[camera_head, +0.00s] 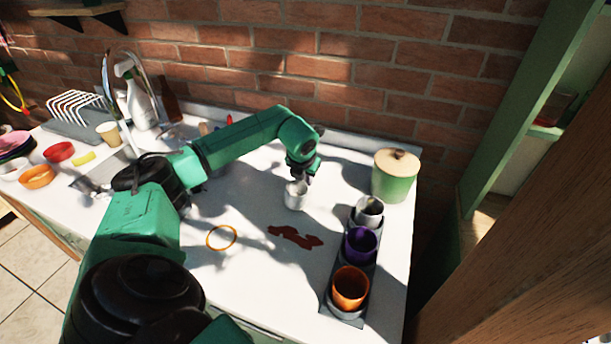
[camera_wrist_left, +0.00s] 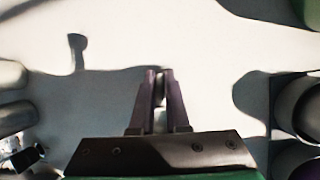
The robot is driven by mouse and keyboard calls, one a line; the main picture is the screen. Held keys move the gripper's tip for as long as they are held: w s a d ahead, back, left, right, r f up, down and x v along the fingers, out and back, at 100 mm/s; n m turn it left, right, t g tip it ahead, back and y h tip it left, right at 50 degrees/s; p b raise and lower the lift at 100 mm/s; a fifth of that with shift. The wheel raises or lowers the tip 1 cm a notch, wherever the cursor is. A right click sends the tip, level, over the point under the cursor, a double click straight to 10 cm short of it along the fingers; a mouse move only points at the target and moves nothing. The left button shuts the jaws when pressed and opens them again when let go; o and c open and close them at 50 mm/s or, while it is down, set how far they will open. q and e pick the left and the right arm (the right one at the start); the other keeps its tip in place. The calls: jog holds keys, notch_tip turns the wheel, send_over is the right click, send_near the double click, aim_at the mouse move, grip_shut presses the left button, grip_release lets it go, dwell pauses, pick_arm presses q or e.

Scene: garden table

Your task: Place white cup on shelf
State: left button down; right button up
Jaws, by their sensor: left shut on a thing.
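The white cup (camera_head: 296,197) is near the middle of the white table, directly under my left gripper (camera_head: 301,178). My left gripper points down at the cup's rim, with its fingers closed on it. In the left wrist view the fingers (camera_wrist_left: 159,75) are almost together, and the cup is hard to tell from the pale table. I cannot tell whether the cup touches the table. A green shelf unit (camera_head: 520,100) stands at the right, and a dark wall shelf (camera_head: 85,10) is at the top left. My right gripper is not in view.
A grey tray (camera_head: 345,318) holds a light grey, a purple and an orange pot, right of the cup. A green lidded pot (camera_head: 394,177) stands behind it. Bottles, dishes and a rack crowd the left.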

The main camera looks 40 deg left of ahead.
pick_arm(q)
jog(key=c, duration=0.9)
grip_release()
jog(key=shift+f, duration=0.1)
